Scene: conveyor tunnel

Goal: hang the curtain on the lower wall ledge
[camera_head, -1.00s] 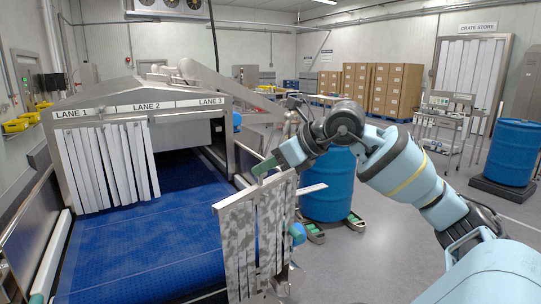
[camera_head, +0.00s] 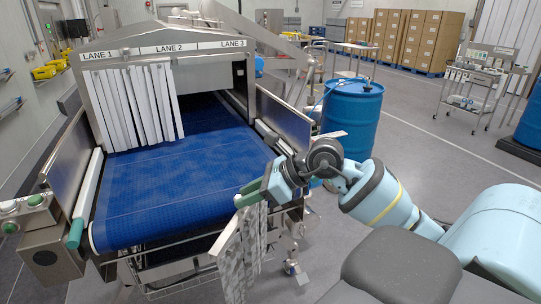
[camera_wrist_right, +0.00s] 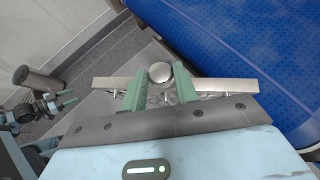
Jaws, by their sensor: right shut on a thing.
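My right gripper (camera_head: 248,194) is shut on the curtain's rail, in front of the conveyor's near right corner. In the right wrist view the green fingers (camera_wrist_right: 160,95) close about the middle of the rail (camera_wrist_right: 226,85), by a round metal knob (camera_wrist_right: 159,72). Two short ledge-like bars show on the left wall, the lower one (camera_head: 11,107) cut by the picture edge. My left gripper is out of view.
The blue conveyor belt (camera_head: 190,165) runs into a tunnel with white strips (camera_head: 125,110) over its left lanes. A control box (camera_head: 45,235) stands at its near left corner. A blue barrel (camera_head: 350,118) stands right of the conveyor. Floor at the right is partly clear.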

